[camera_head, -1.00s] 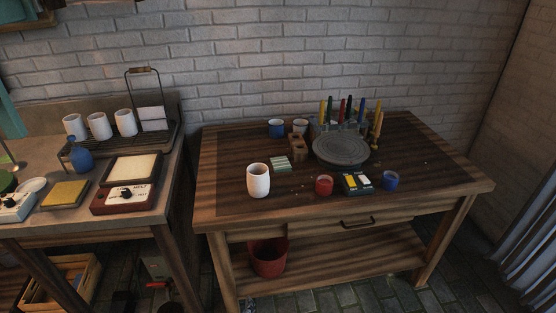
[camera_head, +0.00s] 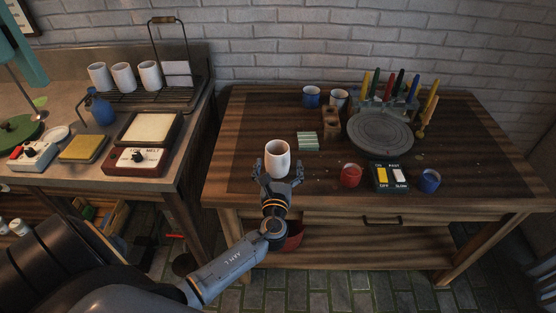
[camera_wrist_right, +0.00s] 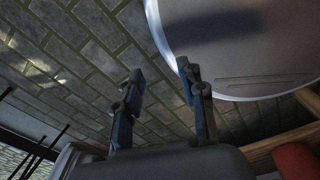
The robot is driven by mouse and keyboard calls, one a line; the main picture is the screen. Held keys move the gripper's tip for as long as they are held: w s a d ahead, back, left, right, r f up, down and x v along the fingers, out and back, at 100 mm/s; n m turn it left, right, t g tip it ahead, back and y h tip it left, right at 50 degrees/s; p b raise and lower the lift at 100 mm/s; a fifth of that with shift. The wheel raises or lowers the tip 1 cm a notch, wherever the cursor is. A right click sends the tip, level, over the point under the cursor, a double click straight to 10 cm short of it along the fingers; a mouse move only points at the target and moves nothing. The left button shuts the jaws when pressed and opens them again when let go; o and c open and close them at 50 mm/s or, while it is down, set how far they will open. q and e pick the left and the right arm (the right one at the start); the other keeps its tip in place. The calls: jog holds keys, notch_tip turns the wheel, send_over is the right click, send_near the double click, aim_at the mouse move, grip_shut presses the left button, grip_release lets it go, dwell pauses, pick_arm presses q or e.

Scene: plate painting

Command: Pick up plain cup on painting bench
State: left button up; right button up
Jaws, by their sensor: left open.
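The plain white cup (camera_head: 277,160) stands upright near the front left of the wooden painting bench (camera_head: 235,150). My left gripper (camera_head: 278,172) is open at the cup's near side, with one finger by each side of it. I cannot tell whether the fingers touch the cup. The gripper hides part of the cup's base. In the right wrist view, my right gripper (camera_wrist_right: 161,71) has its fingers apart with nothing between them, above the brick floor.
A red cup (camera_head: 350,175), a switch box (camera_head: 391,177) and a blue cup (camera_head: 429,180) stand right of the plain cup. Green-striped pads (camera_head: 307,142) lie behind it. A round turntable (camera_head: 380,133) and brushes are farther back. A side bench (camera_head: 185,150) stands left.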

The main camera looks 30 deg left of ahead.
aim_at(278, 143)
pick_arm(q)
jog(key=shift+w+a, duration=0.2)
jog(key=shift+w, duration=0.05)
jog(key=shift+w+a+r+p, duration=0.2)
jog(key=shift+w+a+p, duration=0.1)
jog(key=shift+w+a, duration=0.35)
jog(key=x, duration=0.3)
jog(key=shift+a+f, duration=0.15)
jog(key=shift+f, duration=0.05)
jog(key=shift+w+a, duration=0.1)
jog(key=shift+w, duration=0.05)
pick_arm(e)
jog(key=shift+w+a+r, duration=0.25)
jog(key=shift+w+r, duration=0.2)
jog(key=shift+w, duration=0.35)
pick_arm(q)
jog(key=shift+c, duration=1.4)
jog(key=c, duration=1.1)
jog(key=shift+r, duration=0.1)
jog(key=shift+c, duration=0.5)
